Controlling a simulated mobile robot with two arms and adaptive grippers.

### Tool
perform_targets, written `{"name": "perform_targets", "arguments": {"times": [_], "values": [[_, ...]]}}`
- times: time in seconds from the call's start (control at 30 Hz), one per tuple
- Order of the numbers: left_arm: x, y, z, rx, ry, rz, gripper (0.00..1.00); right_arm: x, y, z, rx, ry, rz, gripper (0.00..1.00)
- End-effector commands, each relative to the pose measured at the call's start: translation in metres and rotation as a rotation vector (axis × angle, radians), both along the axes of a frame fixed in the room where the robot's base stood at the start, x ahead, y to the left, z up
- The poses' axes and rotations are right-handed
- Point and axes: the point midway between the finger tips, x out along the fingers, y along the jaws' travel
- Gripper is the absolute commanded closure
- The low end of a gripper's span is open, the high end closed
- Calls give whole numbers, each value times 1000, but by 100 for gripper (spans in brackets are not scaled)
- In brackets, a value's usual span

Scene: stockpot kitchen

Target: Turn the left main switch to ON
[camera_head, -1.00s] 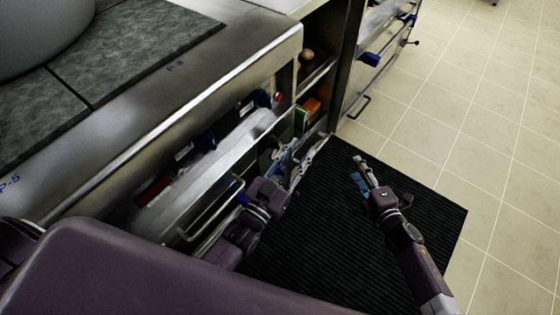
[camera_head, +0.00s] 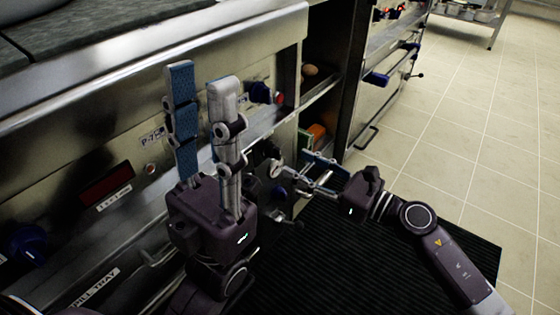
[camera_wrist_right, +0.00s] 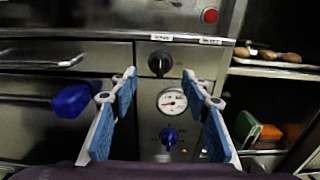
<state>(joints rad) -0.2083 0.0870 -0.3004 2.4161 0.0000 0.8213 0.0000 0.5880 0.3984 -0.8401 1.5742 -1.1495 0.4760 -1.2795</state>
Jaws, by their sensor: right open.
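A black rotary knob (camera_wrist_right: 160,62) sits on the metal front panel in the right wrist view, below a small label (camera_wrist_right: 160,37). Its ON/OFF marking is too small to read, and I cannot tell whether it is the left main switch. My right gripper (camera_wrist_right: 159,74) is open, its blue-padded fingers on either side of the knob's column, with nothing between them; it also shows in the head view (camera_head: 290,163). My left gripper (camera_head: 202,78) is open and empty, fingers pointing up, in front of the panel and hiding part of it.
Below the black knob are a round gauge (camera_wrist_right: 172,101) and a blue knob (camera_wrist_right: 168,137). A red button (camera_wrist_right: 210,15) is above right. A blue handle (camera_wrist_right: 71,100) is at left. Open shelves with brown round items (camera_wrist_right: 280,55) are at right. A black mat (camera_head: 400,250) covers the floor.

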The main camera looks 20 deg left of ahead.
Motion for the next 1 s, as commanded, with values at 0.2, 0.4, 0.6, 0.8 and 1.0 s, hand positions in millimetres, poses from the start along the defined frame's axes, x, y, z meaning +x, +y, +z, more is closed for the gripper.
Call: {"name": "perform_targets", "arguments": {"times": [0.2,0.4,0.6,0.8,1.0], "values": [[1,-1,2,2,-23,1,72,12,34,0,4,1,0,57],[1,-2,5,4,-40,3,72,21,58,0,3,2,-1,57],[1,-2,7,5,-48,3,72,24,64,1,3,4,-2,57],[1,-2,8,5,-48,3,72,24,64,1,3,4,-2,59],[1,-2,8,5,-48,3,72,24,64,1,3,4,-2,81]]}}
